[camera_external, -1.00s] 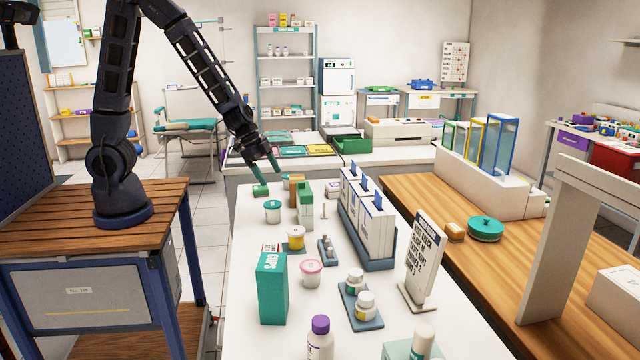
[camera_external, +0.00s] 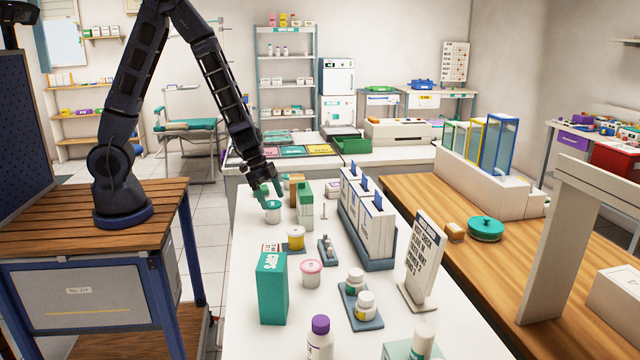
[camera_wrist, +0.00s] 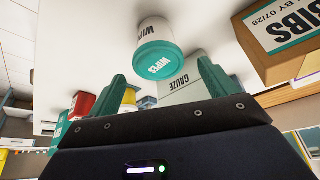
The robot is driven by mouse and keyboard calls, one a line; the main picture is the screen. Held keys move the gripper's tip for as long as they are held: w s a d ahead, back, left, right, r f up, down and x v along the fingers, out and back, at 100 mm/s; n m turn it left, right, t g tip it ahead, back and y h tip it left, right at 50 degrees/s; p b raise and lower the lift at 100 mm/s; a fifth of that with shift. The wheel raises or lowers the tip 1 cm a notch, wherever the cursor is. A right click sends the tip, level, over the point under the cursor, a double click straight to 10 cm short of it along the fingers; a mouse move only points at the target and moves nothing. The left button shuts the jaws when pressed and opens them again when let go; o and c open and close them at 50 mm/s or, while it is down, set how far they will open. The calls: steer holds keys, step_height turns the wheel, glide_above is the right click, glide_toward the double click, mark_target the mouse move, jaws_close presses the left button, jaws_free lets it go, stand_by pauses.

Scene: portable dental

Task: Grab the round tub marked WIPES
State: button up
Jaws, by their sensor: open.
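The WIPES tub (camera_wrist: 157,35) is a white round tub with a teal lid marked WIPES. In the wrist view it is at the top centre, beyond the gap between my fingertips. In the external view the tub (camera_external: 272,214) stands near the far left edge of the white table. My gripper (camera_external: 272,193) is just above and behind it there, fingers pointing down. In the wrist view my gripper (camera_wrist: 163,78) has its two teal fingers spread apart with nothing held between them.
A GAUZE box (camera_wrist: 185,88) is close behind the fingers. A BIBS carton (camera_wrist: 285,30) is at the upper right. In the external view a green-and-white box (camera_external: 306,207) stands right of the tub, a yellow jar (camera_external: 296,240) nearer, and a teal CUPS box (camera_external: 272,288) in front.

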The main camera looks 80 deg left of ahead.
mark_target(273, 203)
steer(key=shift+f, duration=0.2)
steer(key=shift+x, duration=2.45)
steer(key=c, duration=1.1)
